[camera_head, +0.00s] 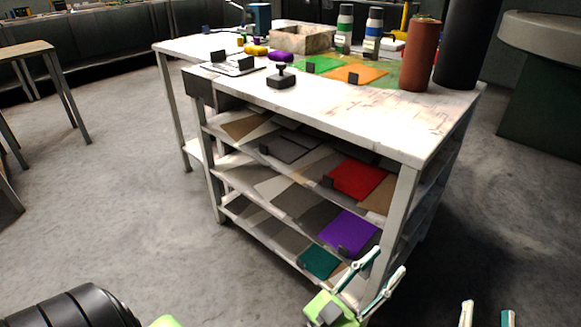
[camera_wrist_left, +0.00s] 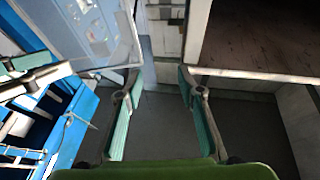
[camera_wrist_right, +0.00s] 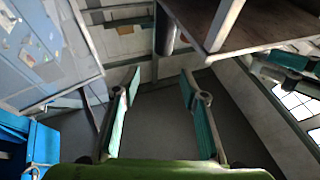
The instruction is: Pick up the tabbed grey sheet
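A dark grey sheet (camera_head: 291,146) with a small dark tab at its left end lies on the upper shelf of the white bench. It lies among untabbed grey and tan sheets. My left gripper (camera_head: 382,268) is in front of the bench's near corner post, well apart from the sheet. It is open and empty, and its fingers also show in the left wrist view (camera_wrist_left: 159,76). My right gripper (camera_head: 488,312) shows only its fingertips at the bottom edge of the head view. It is open and empty in the right wrist view (camera_wrist_right: 160,78).
Tabbed red (camera_head: 358,179), purple (camera_head: 348,230) and teal (camera_head: 318,262) sheets lie on the shelves. On the bench top (camera_head: 330,110) are tabbed green (camera_head: 316,64) and orange (camera_head: 358,75) sheets, a black stamp-like object (camera_head: 282,78), bottles and tall cylinders.

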